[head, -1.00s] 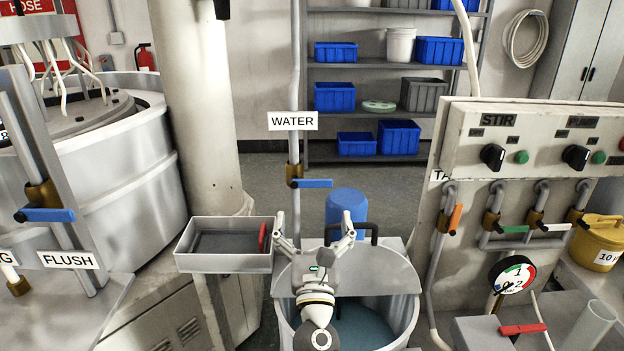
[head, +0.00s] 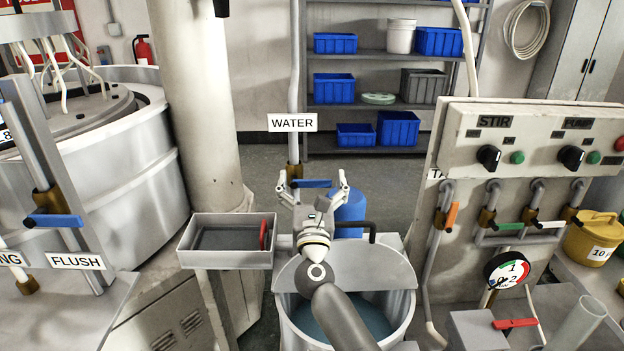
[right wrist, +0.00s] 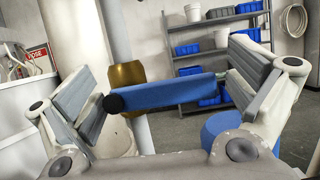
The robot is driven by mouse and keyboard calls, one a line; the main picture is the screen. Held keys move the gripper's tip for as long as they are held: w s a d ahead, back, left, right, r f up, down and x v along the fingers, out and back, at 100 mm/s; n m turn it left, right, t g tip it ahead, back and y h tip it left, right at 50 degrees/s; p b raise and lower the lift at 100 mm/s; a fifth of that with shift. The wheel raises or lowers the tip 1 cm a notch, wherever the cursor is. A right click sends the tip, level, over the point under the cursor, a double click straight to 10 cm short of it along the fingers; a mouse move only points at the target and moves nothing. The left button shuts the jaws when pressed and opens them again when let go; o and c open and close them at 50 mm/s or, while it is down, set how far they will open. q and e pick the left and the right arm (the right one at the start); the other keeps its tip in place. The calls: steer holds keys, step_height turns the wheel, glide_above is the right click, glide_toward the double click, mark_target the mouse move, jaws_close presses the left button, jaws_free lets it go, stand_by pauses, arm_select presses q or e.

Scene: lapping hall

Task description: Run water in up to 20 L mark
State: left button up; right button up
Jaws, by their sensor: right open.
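The water valve has a blue lever (head: 312,184) on a brass body (head: 294,172), on the vertical pipe under the WATER sign (head: 292,123). The lever points sideways to the right. My right gripper (head: 312,183) is open at the lever. In the right wrist view the blue lever (right wrist: 165,94) lies across the space between the spread fingers, with no grip on it. The metal tank (head: 405,300) below holds bluish water (head: 368,314), partly hidden by my arm and the half lid (head: 385,262). I cannot read any litre mark. My left gripper is out of view.
A grey tray (head: 226,256) with a red item stands left of the tank. A blue drum (head: 349,212) stands behind it. The control panel (head: 545,140) with several coloured valves is at right. Another blue lever (head: 56,220) is on the FLUSH pipe.

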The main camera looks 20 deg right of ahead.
steer(key=c, duration=1.5)
steer(key=shift+o, duration=0.2)
steer(key=n+y+p, duration=0.1)
steer(key=r+n+y+p, duration=0.1)
steer(key=n+p, duration=0.2)
steer(key=n, duration=0.1)
steer(key=shift+a+r+y+p, duration=0.25)
steer(key=shift+r+y+p, duration=0.15)
steer(key=shift+a+n+y+p, duration=0.1)
steer(key=shift+n+y+p, duration=0.4)
steer(key=shift+n, duration=0.5)
steer(key=o, duration=1.5)
steer(key=shift+f, duration=0.1)
steer(key=shift+c, duration=0.2)
